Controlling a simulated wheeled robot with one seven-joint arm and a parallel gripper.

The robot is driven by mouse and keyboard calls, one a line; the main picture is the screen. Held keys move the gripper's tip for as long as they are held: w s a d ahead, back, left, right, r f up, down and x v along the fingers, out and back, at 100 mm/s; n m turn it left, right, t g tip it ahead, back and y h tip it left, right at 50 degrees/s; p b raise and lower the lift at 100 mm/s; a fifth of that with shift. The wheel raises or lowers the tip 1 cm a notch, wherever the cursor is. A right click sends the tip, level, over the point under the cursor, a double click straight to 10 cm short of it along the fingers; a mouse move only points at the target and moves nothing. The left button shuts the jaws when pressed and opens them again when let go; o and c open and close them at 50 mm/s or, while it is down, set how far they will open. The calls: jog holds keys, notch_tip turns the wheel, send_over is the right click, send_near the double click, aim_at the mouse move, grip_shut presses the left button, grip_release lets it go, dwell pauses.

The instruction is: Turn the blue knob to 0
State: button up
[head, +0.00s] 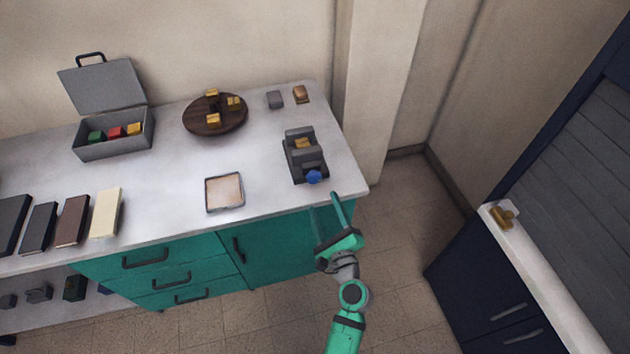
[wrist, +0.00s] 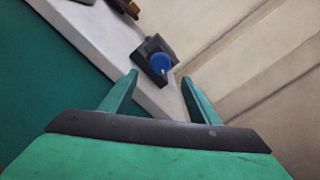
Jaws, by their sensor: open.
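The blue knob (head: 313,177) is on the front of a dark grey device (head: 293,163) near the right end of the white counter. In the wrist view the blue knob (wrist: 161,63) faces me, with a small pale mark on it, and sits beyond my fingertips. I cannot read any number around it. My gripper (head: 325,202) is open and empty, just off the counter's front edge, a little below and to the right of the knob. In the wrist view its two fingers (wrist: 158,78) are spread wide, with the knob ahead between them and untouched.
The white counter (head: 270,185) carries a framed tile (head: 224,192), a round wooden tray (head: 190,124), an open grey case (head: 85,150) and several books. Two small blocks stand behind the device. Teal drawers (head: 170,265) are below. Open floor lies to the right, before a dark cabinet (head: 470,270).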

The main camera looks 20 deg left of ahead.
aim_at(315, 180)
jog(key=x, duration=0.9)
jog(key=shift+w+a, duration=0.15)
jog(key=shift+w, duration=0.15)
jog(key=c, duration=1.1)
jog(key=shift+o, duration=0.2)
